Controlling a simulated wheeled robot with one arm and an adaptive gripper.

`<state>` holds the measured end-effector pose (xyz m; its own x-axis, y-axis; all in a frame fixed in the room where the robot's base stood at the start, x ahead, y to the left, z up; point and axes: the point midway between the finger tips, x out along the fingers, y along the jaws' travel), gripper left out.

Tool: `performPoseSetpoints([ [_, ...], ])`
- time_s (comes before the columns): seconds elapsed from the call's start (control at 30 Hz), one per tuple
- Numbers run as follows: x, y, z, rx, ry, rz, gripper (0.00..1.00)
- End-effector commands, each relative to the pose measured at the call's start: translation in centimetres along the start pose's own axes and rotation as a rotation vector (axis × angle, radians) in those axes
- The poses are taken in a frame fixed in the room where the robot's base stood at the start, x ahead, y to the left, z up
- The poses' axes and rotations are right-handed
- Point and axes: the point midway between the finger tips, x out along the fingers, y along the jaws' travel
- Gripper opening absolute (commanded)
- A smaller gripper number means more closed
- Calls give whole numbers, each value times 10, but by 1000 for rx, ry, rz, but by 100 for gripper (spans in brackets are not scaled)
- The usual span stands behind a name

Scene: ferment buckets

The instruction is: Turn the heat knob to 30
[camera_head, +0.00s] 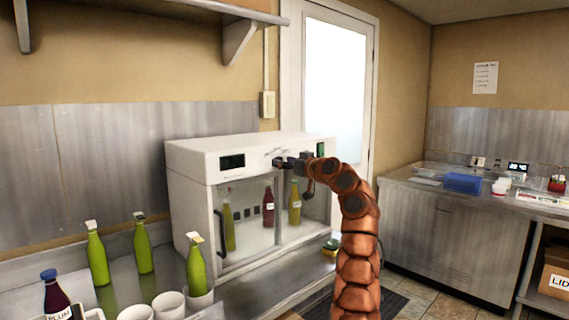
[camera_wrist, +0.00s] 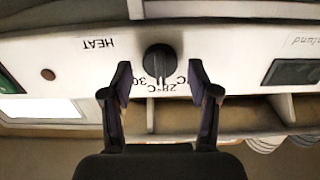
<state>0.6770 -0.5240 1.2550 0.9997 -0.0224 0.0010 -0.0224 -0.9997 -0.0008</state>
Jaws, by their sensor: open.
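The heat knob (camera_wrist: 159,60) is a round dark dial on the white front panel of the incubator cabinet (camera_head: 245,155). The wrist view shows the panel upside down, with the word HEAT, a 28°C mark below the knob and a partly hidden 30 mark to its lower left. A narrow grip bar on the knob runs roughly towards the 28 mark; its exact setting is hard to read. My gripper (camera_wrist: 160,78) is open, with one finger on each side of the knob and visible gaps to it. In the head view my gripper (camera_head: 283,162) is at the panel and hides the knob.
The cabinet's glass door has a dark handle (camera_head: 220,238), with several bottles inside. Green bottles (camera_head: 97,255), a dark plum bottle (camera_head: 57,298) and white cups (camera_head: 169,305) stand on the counter at left. A dark display (camera_wrist: 293,72) is on the panel. A shelf hangs above.

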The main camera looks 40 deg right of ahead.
Motion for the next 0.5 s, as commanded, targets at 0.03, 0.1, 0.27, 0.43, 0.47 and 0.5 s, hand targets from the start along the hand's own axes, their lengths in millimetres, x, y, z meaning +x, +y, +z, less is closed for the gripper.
performPoseSetpoints([
  [0.03, 0, 0, 0, 0, 0, 0, 60],
  [0.1, 0, 0, 0, 0, 0, 0, 56],
  [0.27, 0, 0, 0, 0, 0, -1, 39],
  [0.43, 0, 0, 0, 0, 0, -1, 22],
  [0.47, 0, 0, 0, 0, 0, -1, 19],
  [0.5, 0, 0, 0, 0, 0, -1, 14],
])
